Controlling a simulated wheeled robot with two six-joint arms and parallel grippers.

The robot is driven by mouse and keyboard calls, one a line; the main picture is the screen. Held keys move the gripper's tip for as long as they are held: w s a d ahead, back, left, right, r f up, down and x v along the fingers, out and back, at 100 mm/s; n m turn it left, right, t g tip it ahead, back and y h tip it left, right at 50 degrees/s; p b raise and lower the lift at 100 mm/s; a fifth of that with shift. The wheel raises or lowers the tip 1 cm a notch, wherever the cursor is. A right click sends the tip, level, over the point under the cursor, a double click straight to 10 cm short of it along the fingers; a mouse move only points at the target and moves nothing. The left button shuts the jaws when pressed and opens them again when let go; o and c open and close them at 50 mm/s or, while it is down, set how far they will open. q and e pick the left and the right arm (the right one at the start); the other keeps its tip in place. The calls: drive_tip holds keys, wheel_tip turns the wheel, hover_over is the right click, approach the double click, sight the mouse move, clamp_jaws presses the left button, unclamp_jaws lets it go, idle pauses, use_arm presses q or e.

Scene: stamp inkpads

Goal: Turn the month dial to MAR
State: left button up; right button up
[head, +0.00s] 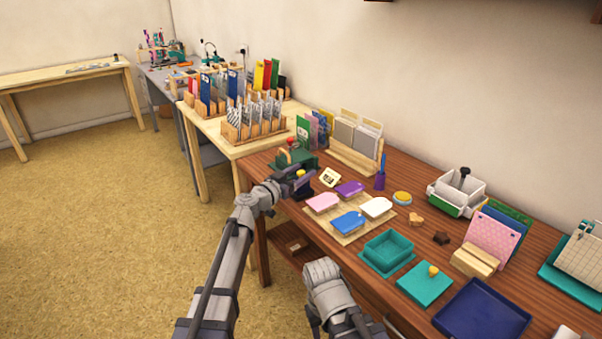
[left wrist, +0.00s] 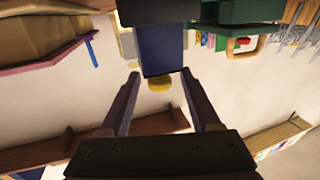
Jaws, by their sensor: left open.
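A small dark blue stand with a yellow knob (head: 300,173), which looks like the month dial, is at the left end of the brown table. My left gripper (head: 294,184) is right at it, partly hiding the stand. In the left wrist view, the open fingers (left wrist: 160,77) are on either side of the yellow knob (left wrist: 159,85), with visible gaps. The dark blue body (left wrist: 162,50) is just beyond the knob. A small card with dark marks (head: 329,178) stands beside it; its text is too small to read. My right gripper is not visible, only part of that arm.
A green device (head: 291,161) with a red knob stands close behind the dial. Pink (head: 322,202), purple (head: 349,188), blue (head: 347,223) and white (head: 376,207) pads lie to the right.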

use_arm(q)
clamp_jaws()
idle(0.4)
drive_tip(key=shift+s+y, duration=0.1)
drive_tip(key=shift+y, duration=0.2)
drive_tip(key=shift+s+d+n+t+y, duration=0.1)
drive_tip(key=shift+n+t+y, duration=0.8)
drive_tip(key=shift+n+y, duration=0.1)
drive_tip(key=shift+n+t+y, duration=0.9)
drive_tip(key=shift+n+y, duration=0.9)
drive_tip(key=shift+y, duration=1.2)
unclamp_jaws()
